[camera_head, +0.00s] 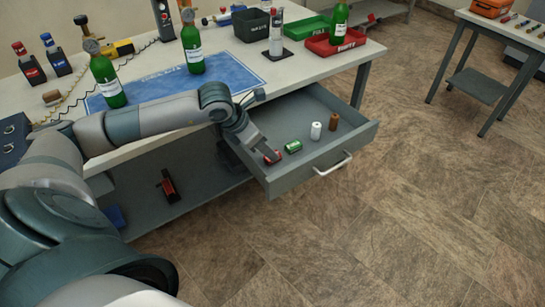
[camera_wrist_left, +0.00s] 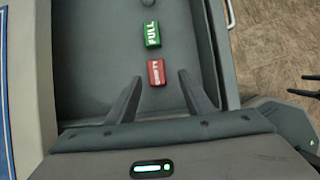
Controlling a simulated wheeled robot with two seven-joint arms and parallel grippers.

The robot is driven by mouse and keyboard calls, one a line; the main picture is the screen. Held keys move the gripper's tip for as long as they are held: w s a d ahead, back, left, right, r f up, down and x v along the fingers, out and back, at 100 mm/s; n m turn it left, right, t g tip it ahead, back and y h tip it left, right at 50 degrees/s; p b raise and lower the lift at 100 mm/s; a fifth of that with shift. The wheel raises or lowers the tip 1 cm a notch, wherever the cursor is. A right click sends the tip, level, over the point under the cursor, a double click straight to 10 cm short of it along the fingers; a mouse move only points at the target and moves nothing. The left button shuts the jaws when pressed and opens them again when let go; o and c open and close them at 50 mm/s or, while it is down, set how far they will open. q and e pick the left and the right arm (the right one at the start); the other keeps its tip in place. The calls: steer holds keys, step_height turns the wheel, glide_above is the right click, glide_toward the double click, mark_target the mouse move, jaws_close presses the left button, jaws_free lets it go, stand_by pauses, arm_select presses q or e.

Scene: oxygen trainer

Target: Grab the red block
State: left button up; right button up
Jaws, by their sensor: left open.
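The red block (camera_head: 276,155) lies in the open grey drawer, near its left end. In the left wrist view the red block (camera_wrist_left: 157,73) has a white word on its top. My left gripper (camera_head: 270,154) reaches down into the drawer at the red block. In the left wrist view the two fingers of my left gripper (camera_wrist_left: 157,85) are apart, one on each side of the block's near end, with gaps between. A green block (camera_wrist_left: 153,34) marked FULL lies just beyond it, also in the head view (camera_head: 293,147).
The drawer (camera_head: 351,144) holds a white cylinder (camera_head: 316,130) and a brown cylinder (camera_head: 334,121) farther right. Its walls stand close around my gripper. The workbench (camera_head: 301,70) above carries green bottles (camera_head: 193,50), a blue mat (camera_head: 232,71) and a red tray (camera_head: 335,43).

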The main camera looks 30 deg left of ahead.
arm_select(q)
steer(key=shift+w+f, duration=0.25)
steer(key=shift+f, duration=0.25)
steer(key=x, duration=0.2)
steer(key=p+x, duration=0.1)
steer(key=shift+w+a, duration=0.1)
steer(key=shift+a, duration=0.1)
steer(key=shift+w+f, duration=0.2)
steer(key=shift+f, duration=0.25)
arm_select(e)
steer(key=f, duration=0.1)
steer(key=s+f, duration=0.1)
steer(key=shift+s+d+f, duration=0.15)
steer(key=shift+f, duration=0.2)
arm_select(q)
steer(key=c, duration=1.1)
